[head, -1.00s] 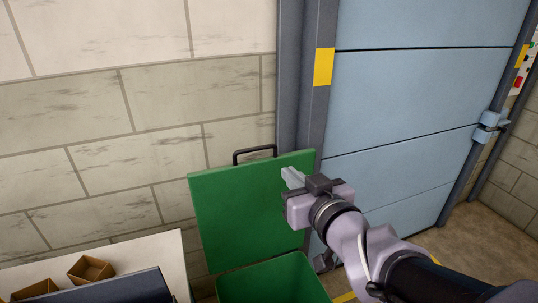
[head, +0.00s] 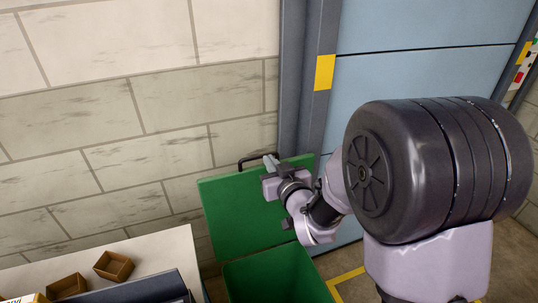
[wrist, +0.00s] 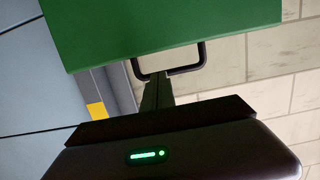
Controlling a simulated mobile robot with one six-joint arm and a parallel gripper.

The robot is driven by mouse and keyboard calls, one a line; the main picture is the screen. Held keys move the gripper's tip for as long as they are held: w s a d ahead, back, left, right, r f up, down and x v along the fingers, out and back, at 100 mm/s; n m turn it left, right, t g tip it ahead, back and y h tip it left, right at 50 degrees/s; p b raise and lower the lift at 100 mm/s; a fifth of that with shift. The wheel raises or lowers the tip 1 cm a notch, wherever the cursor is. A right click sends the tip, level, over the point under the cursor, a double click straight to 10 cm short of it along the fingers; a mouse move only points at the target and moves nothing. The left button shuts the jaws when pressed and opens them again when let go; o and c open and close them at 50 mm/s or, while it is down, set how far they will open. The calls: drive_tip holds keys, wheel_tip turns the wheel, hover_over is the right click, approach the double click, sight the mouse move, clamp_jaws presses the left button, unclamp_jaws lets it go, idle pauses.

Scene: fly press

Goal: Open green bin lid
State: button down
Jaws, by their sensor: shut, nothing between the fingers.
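The green bin (head: 275,282) stands against the wall with its green lid (head: 228,212) raised, so the opening shows. The lid stands nearly upright, tilted back toward the wall. Its black handle (head: 245,160) is on the lid's top edge. My gripper (head: 270,161) is in front of the lid's upper part, close to the handle. In the wrist view, my gripper's fingers (wrist: 156,88) are together and empty, with tips at the bar of the handle (wrist: 190,69), beyond the edge of the lid (wrist: 165,28). I cannot tell whether they touch it.
A pale table (head: 165,256) with small brown boxes (head: 114,265) stands left of the bin. A grey post (head: 292,80) and a light blue panelled door (head: 420,70) are behind and to the right. My own arm hides much of the right side.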

drive_tip(key=shift+w+a, duration=0.1)
drive_tip(key=shift+w, duration=0.25)
drive_tip(key=w+a+g+p, duration=0.2)
drive_tip(key=w+p, duration=0.4)
drive_tip(key=w, duration=0.3)
drive_tip(key=shift+w+a+r+h, duration=0.2)
drive_tip(key=shift+w+a+h, duration=0.2)
drive_tip(key=shift+a, duration=0.2)
drive_tip(key=shift+r, duration=0.1)
